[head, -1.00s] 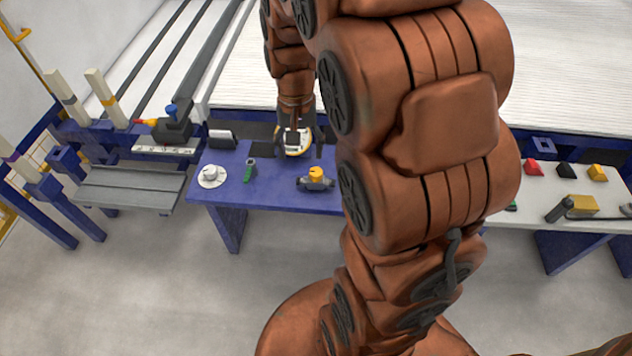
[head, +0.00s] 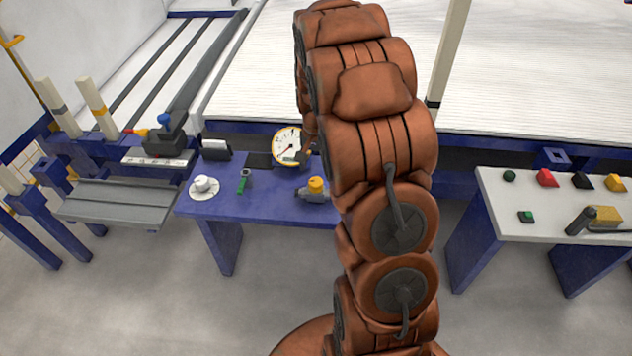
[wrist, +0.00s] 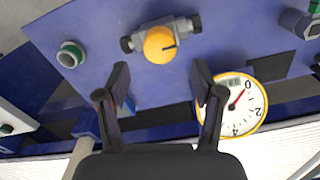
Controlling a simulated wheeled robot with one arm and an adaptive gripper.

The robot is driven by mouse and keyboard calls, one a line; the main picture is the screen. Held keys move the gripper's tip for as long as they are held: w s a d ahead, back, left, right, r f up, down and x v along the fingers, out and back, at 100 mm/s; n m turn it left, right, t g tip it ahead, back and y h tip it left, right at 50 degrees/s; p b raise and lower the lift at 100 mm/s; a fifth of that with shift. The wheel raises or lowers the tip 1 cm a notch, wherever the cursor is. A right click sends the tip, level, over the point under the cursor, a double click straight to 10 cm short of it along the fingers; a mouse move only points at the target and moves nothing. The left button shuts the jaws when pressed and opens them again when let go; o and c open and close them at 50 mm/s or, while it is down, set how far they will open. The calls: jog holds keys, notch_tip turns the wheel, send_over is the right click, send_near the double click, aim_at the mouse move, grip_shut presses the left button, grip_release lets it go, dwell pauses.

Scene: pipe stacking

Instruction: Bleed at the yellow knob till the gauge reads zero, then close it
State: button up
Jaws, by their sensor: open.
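The yellow knob (head: 316,186) sits on a grey valve body on the blue bench. The round gauge (head: 289,146) has a white face and yellow rim. In the wrist view the gauge (wrist: 257,100) is partly behind the right finger. Its red needle points close to the 0 mark; I cannot tell if it is exactly there. My gripper (wrist: 160,82) is open and empty; my arm hides it in the head view.
The blue bench (head: 255,205) also holds a white dial (head: 203,187) and a green-handled tool (head: 243,182). A green-rimmed round part (wrist: 71,54) shows left of the knob in the wrist view. A white bench (head: 490,200) with coloured blocks stands at right.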

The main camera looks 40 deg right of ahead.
aim_at(316, 180)
notch_tip(316, 180, down, 6)
jog(key=shift+r, duration=0.15)
jog(key=c, duration=1.1)
